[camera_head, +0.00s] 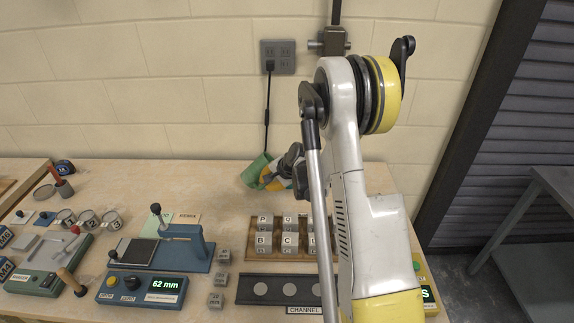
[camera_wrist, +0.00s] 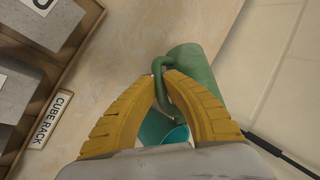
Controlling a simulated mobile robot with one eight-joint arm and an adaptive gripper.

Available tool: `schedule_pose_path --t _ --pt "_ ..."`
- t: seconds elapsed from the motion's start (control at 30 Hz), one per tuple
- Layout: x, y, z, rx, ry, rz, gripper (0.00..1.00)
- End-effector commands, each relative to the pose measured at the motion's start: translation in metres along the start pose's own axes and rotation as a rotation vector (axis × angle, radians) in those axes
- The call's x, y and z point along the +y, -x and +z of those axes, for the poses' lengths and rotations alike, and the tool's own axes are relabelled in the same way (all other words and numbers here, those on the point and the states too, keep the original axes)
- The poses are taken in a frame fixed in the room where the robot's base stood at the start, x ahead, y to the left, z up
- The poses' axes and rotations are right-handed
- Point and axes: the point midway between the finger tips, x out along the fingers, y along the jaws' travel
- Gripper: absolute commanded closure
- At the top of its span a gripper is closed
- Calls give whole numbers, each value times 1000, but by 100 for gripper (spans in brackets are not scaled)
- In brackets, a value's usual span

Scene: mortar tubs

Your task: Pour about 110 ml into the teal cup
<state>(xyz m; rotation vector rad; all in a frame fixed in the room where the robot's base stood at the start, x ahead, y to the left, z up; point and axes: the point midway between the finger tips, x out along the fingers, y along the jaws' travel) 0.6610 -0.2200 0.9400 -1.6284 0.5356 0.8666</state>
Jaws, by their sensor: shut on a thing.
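A green jug (camera_wrist: 203,72) with a looped handle shows in the wrist view. My gripper (camera_wrist: 172,82) has its yellow fingers shut on that handle. The jug (camera_head: 257,167) is tilted in the head view, off the bench near the wall, with my gripper (camera_head: 268,177) beside it. The teal cup (camera_wrist: 154,128) shows in the wrist view between my fingers, with a lighter blue rim; my fingers and wrist hide part of it. I cannot make it out in the head view. No liquid stream or fill level can be made out.
A cube rack (camera_head: 264,251) with lettered blocks stands in front of the jug; its label (camera_wrist: 48,120) shows in the wrist view. A blue gauge (camera_head: 145,287) reads 62 mm. Metal mugs (camera_head: 88,219) stand at left. A wall socket (camera_head: 278,57) and cord are behind.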

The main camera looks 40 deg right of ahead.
Motion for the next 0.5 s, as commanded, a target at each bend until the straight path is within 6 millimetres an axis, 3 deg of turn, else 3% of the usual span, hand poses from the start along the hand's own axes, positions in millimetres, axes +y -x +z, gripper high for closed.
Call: schedule_pose_path --t 0.17,0.5 --pt "3 -4 0 26 12 34 100" --pt "22 -30 5 188 76 221 100"
